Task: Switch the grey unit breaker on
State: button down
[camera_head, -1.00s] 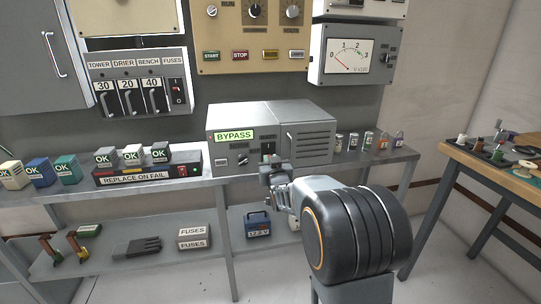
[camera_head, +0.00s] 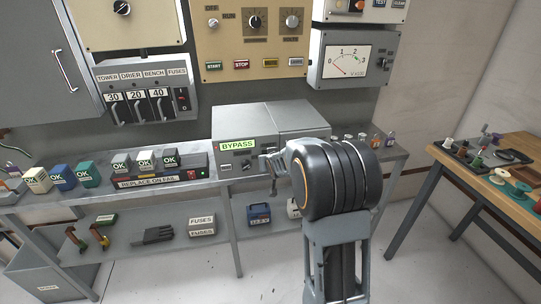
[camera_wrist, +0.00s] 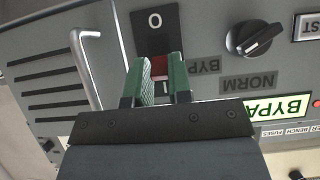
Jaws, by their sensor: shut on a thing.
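The grey unit (camera_head: 300,120) with a lit green BYPASS label stands on the metal shelf. In the wrist view its front panel appears upside down, with the black breaker plate (camera_wrist: 157,20) marked O at the picture's top and I lower down. A red part of the breaker (camera_wrist: 159,67) shows between my green fingertips. My gripper (camera_wrist: 160,78) is shut on the breaker lever; the fingers hide most of it. In the head view my gripper (camera_head: 270,164) is at the unit's front, and my arm covers the unit's right part.
Beside the breaker are a metal handle (camera_wrist: 88,65) and a black NORM/BYPASS knob (camera_wrist: 255,39). Left on the shelf are OK-marked blocks (camera_head: 144,158) and a REPLACE ON FAIL box (camera_head: 195,172). Small jars (camera_head: 376,140) stand at right. A wooden bench (camera_head: 490,180) is further right.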

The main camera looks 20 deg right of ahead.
dwell(0.3)
jog(key=c, duration=1)
grip_release()
jog(key=shift+c, duration=0.2)
jog(key=p+v, duration=0.4)
jog(key=v, duration=0.9)
jog(key=shift+s+r, duration=0.25)
jog(key=shift+r, duration=0.1)
jog(key=shift+a, duration=0.1)
